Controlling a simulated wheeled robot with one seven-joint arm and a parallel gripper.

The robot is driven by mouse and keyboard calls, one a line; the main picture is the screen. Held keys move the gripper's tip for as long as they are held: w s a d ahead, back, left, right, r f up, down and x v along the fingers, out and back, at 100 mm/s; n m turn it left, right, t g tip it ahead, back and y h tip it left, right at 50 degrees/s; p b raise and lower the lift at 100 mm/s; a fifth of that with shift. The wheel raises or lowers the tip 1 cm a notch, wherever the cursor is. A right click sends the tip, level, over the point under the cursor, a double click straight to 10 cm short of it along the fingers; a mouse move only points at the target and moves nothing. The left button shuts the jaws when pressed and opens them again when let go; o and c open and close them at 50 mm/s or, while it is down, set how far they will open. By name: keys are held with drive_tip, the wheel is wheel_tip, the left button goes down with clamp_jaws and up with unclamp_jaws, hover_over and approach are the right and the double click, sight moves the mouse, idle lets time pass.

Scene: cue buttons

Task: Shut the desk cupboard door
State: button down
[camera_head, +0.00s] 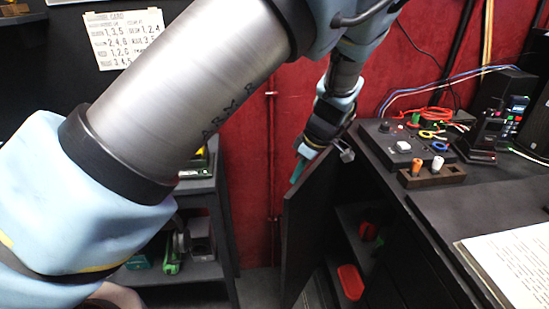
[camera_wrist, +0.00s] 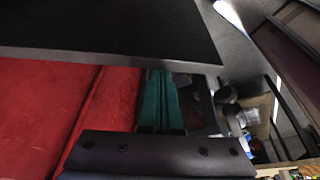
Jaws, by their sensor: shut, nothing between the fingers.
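The desk cupboard door (camera_head: 308,222) is a dark upright panel standing open below the desk's left end. The cupboard's inside shows to its right. In the wrist view the door is probably the dark panel (camera_wrist: 110,32) across the top. My gripper (camera_head: 297,171) is shut and empty, with teal fingers at the door's upper left edge, on its outer side. The fingers also show in the wrist view (camera_wrist: 160,90), where their far ends meet the panel's edge. I cannot tell whether they touch it.
The desk top (camera_head: 430,190) carries a button panel (camera_head: 403,143), a radio (camera_head: 487,135) and papers (camera_head: 515,262). A red object (camera_head: 350,282) sits on a cupboard shelf. A dark shelf unit (camera_head: 190,250) stands left of the door, with open floor between. A red wall (camera_head: 245,110) is behind.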

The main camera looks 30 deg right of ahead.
drive_tip(key=s+d+n+g+y+p, duration=0.1)
drive_tip(key=s+d+n, duration=0.5)
drive_tip(key=s+d, duration=0.6)
drive_tip(key=shift+s+n+y, duration=0.3)
drive_tip(key=shift+s+n, duration=0.1)
drive_tip(key=shift+s, duration=0.7)
drive_tip(key=shift+w+r, duration=0.1)
